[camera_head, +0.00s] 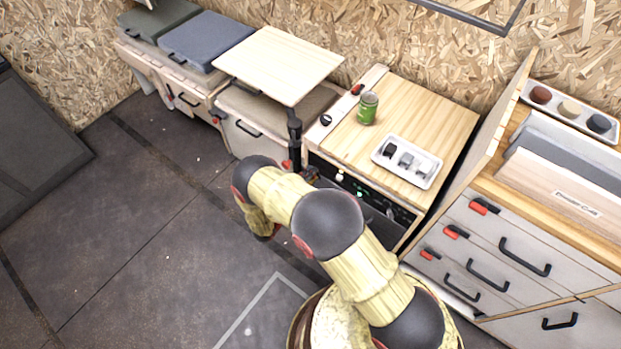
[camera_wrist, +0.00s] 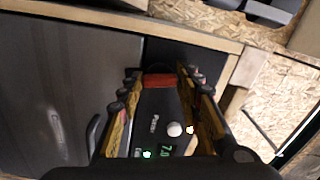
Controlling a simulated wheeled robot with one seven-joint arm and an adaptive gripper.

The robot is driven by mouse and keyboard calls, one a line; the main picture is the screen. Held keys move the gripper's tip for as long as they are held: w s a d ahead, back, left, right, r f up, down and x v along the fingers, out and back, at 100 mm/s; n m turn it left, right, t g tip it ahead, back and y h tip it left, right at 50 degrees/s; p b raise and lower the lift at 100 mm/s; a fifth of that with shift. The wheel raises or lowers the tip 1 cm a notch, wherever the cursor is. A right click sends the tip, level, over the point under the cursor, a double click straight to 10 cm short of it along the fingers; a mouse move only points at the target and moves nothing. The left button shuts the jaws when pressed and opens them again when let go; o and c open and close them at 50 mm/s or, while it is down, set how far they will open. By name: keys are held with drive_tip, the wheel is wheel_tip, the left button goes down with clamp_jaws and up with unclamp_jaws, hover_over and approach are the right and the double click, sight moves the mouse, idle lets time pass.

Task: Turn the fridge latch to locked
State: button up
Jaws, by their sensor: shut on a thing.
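The fridge latch (camera_wrist: 159,81) is a red piece on a dark mount, seen in the wrist view just beyond the control panel. My gripper (camera_wrist: 158,84) has its fingers on both sides of the latch and is shut on it. The exact contact faces are hard to see. In the head view my gripper (camera_head: 304,178) is at the upper left of the fridge front, and my arm hides part of it. The fridge's dark control panel (camera_head: 375,204) has a lit display, which reads about 7.0 in the wrist view (camera_wrist: 166,151). The grey fridge door (camera_wrist: 60,80) appears closed.
A drawer cabinet (camera_head: 510,235) stands right. The floor at left is clear.

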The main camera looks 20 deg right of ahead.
drive_tip(key=shift+f+m, duration=0.1)
drive_tip(key=shift+m, duration=1.2)
drive_tip(key=shift+s, duration=0.1)
drive_tip(key=o, duration=1.2)
drive_tip(key=shift+c, duration=0.2)
drive_tip(key=v, duration=1.2)
